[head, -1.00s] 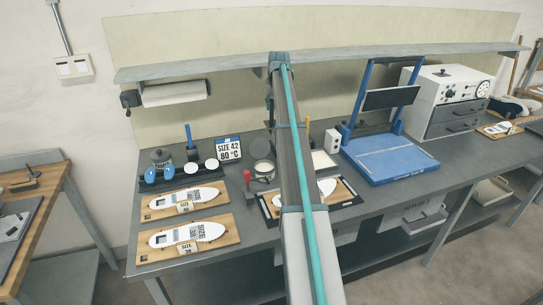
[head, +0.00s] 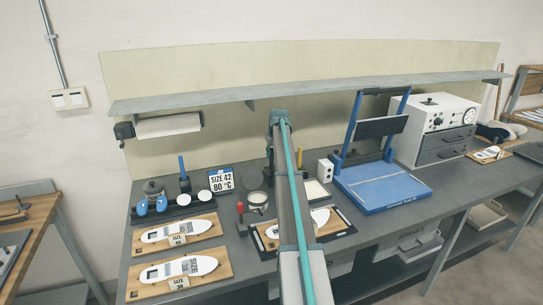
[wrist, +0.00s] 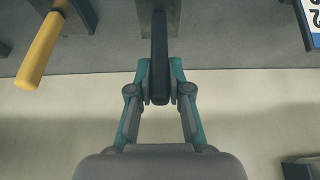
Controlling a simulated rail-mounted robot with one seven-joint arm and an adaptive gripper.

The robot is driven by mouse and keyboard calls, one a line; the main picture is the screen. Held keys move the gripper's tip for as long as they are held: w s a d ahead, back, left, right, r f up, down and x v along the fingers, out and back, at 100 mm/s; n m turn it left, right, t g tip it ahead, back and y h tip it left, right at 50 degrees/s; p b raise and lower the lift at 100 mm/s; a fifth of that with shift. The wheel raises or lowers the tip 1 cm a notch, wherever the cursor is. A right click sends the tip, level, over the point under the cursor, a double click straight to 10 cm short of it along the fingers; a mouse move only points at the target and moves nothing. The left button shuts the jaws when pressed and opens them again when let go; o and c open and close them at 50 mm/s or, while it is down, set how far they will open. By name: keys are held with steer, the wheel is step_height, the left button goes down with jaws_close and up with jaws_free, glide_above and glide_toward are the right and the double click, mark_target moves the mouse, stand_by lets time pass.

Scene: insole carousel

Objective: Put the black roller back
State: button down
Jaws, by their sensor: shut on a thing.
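The black roller (wrist: 159,45) shows in the wrist view as a dark handle running down from the top edge. My gripper (wrist: 160,88) is shut on this handle near its end, with one finger on each side. The roller's far end is cut off or hidden at the top, by a grey piece, so I cannot tell what it touches. A yellow handle (wrist: 40,50) stands to the left, apart from my fingers. In the head view my own arm link hides the gripper and the black roller.
In the head view, a size sign (head: 221,180), a blue upright handle (head: 183,172) and wooden insole boards (head: 205,258) are on the bench's left. A blue press (head: 384,194) and a white drawer unit (head: 447,108) stand right. A shelf (head: 330,91) spans above.

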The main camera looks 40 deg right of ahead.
steer(key=shift+f, duration=0.8)
steer(key=shift+f, duration=0.2)
steer(key=c, duration=1.1)
jaws_free()
steer(key=shift+r, duration=0.15)
steer(key=b+v, duration=0.2)
steer(key=v, duration=1)
steer(key=shift+b, duration=0.3)
